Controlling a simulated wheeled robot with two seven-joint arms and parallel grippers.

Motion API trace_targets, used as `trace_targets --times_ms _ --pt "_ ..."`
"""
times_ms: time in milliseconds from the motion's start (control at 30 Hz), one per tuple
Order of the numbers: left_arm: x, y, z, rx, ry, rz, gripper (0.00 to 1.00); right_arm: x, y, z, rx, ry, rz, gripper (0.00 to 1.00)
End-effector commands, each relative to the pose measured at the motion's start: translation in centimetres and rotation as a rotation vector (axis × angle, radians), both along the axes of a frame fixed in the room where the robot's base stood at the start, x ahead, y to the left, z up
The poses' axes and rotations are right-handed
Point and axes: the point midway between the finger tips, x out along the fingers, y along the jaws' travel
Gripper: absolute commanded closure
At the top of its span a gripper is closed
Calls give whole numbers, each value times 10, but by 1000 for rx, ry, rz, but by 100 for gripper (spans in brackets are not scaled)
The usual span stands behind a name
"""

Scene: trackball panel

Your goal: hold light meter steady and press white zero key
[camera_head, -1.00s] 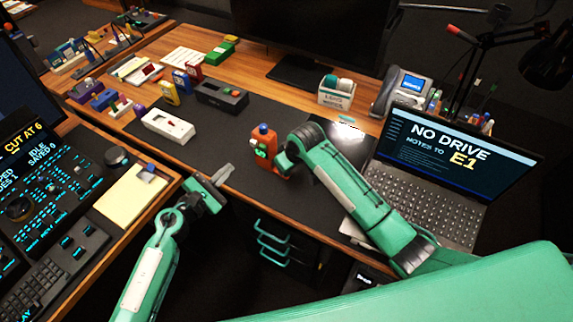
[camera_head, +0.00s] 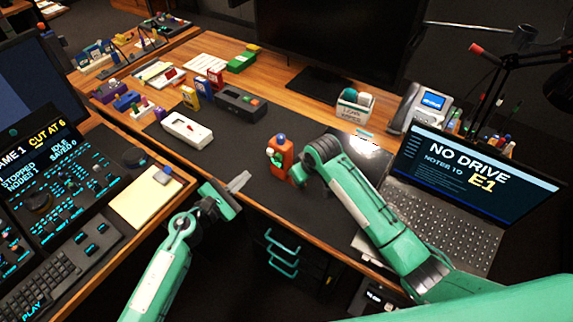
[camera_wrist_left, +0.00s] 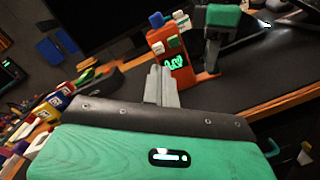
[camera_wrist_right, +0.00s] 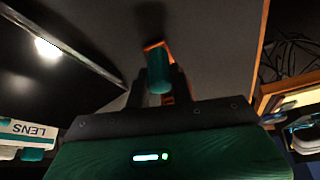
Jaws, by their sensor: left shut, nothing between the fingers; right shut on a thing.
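The orange light meter (camera_head: 282,160) stands on the dark desk mat near the desk's front edge, with a blue dome on top.
A white device (camera_head: 187,131) and a dark box (camera_head: 240,102) stand on the mat left of and behind the meter. A laptop (camera_head: 465,175) is at right, a lens box (camera_head: 354,108) behind. The mat between the white device and the meter is clear.

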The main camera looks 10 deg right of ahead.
Motion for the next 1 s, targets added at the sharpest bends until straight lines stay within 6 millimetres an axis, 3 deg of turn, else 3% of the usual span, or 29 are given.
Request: trace_targets --times_ms 500,1000 --pt "-20 -28 32 -696 339 -86 100 0 0 0 0 -1 0 100" --pt "-20 -20 48 -1441 661 -137 100 0 0 0 0 -1 0 100"
